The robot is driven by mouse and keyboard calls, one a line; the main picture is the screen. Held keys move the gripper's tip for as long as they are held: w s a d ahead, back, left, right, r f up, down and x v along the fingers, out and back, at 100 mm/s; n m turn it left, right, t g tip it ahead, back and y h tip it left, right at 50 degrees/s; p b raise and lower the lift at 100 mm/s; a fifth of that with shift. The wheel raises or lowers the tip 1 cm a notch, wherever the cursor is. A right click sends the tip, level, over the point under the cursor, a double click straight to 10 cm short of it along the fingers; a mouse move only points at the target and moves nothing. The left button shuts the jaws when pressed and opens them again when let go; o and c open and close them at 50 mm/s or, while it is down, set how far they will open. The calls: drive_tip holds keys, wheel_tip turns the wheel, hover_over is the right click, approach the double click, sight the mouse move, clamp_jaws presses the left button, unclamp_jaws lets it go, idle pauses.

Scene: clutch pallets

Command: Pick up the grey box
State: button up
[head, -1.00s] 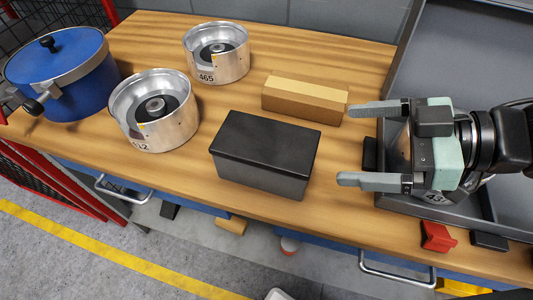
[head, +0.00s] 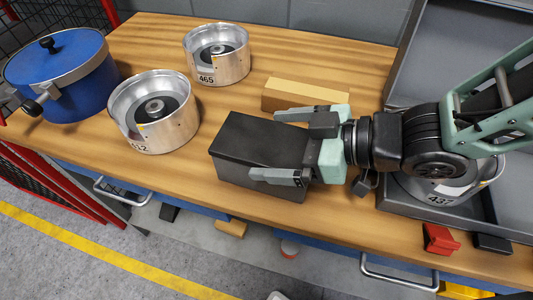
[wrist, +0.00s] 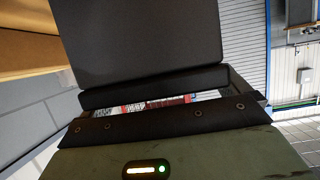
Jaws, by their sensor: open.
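The grey box (head: 238,148) is a dark, lidded box on the wooden worktop, near its front edge. My gripper (head: 264,144) is open and comes in from the right over the box's right part. One finger lies along the far side of the lid and the other along the near side, in front of the front face. I cannot tell whether either finger touches the box. In the wrist view the box's dark lid (wrist: 135,40) fills the upper middle. The gripper hides the box's right end in the head view.
A tan and brown block (head: 300,94) lies just behind the gripper. Two metal housings (head: 153,112) (head: 216,54) and a blue pot (head: 62,75) stand left. A grey tray (head: 470,226) with another metal housing (head: 440,186) is at right. A red object (head: 438,239) lies at the front edge.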

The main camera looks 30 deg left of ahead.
drive_tip(key=c, duration=1.3)
drive_tip(key=shift+c, duration=1)
drive_tip(key=shift+r, duration=0.15)
